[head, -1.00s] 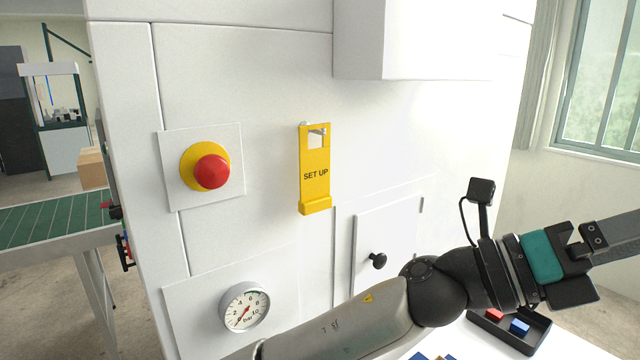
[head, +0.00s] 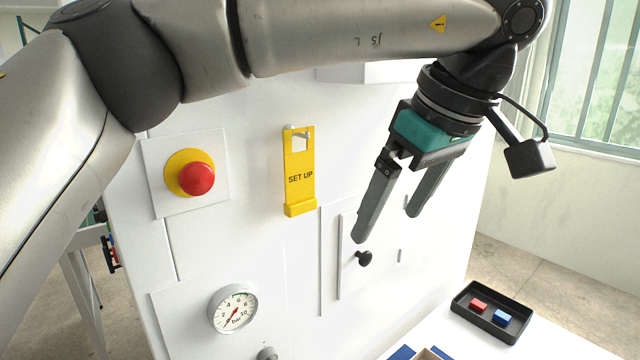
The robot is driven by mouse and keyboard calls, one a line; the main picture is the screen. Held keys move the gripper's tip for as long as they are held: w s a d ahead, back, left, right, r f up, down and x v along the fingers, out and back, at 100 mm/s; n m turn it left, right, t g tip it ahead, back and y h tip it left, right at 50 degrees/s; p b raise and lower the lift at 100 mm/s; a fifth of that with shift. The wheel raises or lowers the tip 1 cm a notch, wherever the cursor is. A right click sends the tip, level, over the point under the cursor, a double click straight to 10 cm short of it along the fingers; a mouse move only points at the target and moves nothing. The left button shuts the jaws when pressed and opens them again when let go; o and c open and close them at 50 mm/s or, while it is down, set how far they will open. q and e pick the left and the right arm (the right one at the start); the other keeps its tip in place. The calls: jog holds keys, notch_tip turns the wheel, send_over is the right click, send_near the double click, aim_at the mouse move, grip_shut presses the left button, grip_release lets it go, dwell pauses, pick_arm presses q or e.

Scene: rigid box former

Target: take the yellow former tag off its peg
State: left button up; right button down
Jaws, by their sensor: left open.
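The yellow former tag (head: 299,178) with the words SET UP hangs on the white machine front. The peg (head: 290,128) shows at its top, by the square hole in the tag. My left gripper (head: 388,226) is to the right of the tag, pointing down, its two fingers spread with nothing between them. It is apart from the tag. My left arm crosses the top of the view. My right gripper is not in the picture.
A red stop button (head: 197,178) on a yellow ring is left of the tag. A pressure gauge (head: 233,308) is below it. A small door with a black knob (head: 364,258) is below my gripper. A black tray (head: 500,334) with a red and a blue block stands at lower right.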

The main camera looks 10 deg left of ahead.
pick_arm(q)
notch_tip(320, 180, up, 3)
jog(key=a+y, duration=0.1)
jog(key=a, duration=0.2)
jog(key=p, duration=0.4)
send_near(301, 179)
jog(key=x, duration=0.5)
jog(key=shift+a+f, duration=0.2)
jog(key=x, duration=0.3)
jog(key=shift+w, duration=0.1)
jog(key=shift+d+f, duration=0.1)
jog(key=shift+f, duration=0.05)
jog(key=shift+c, duration=0.2)
jog(key=c, duration=1.4)
